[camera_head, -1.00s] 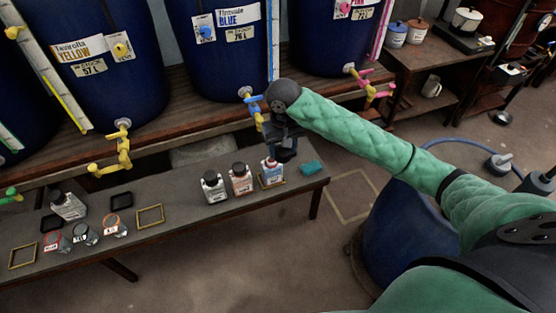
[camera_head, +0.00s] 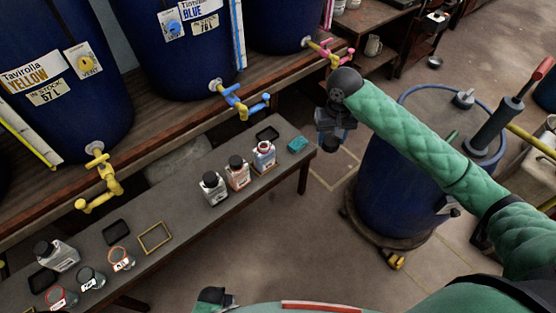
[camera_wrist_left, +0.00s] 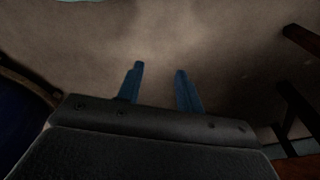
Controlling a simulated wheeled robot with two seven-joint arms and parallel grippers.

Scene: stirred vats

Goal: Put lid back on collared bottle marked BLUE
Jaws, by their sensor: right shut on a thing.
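An open-topped bottle (camera_head: 264,157) with a pale label and reddish marks stands upright near the right end of the low bench, in a yellow frame. Its lettering is too small to read. My right gripper (camera_head: 331,136) is right of the bench end, over the floor and apart from the bottle. It is shut on a small dark piece, seemingly the black lid (camera_head: 330,146), partly hidden by the fingers. In the left wrist view my left gripper (camera_wrist_left: 160,70) has its two blue fingers apart, with nothing between them and floor beyond.
Two black-capped bottles (camera_head: 238,173) stand left of the open one. A teal sponge (camera_head: 298,145) and black tray (camera_head: 267,134) are close by. More jars, trays and a yellow frame (camera_head: 154,237) lie left. A blue vat (camera_head: 400,180) stands right; taps overhang behind.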

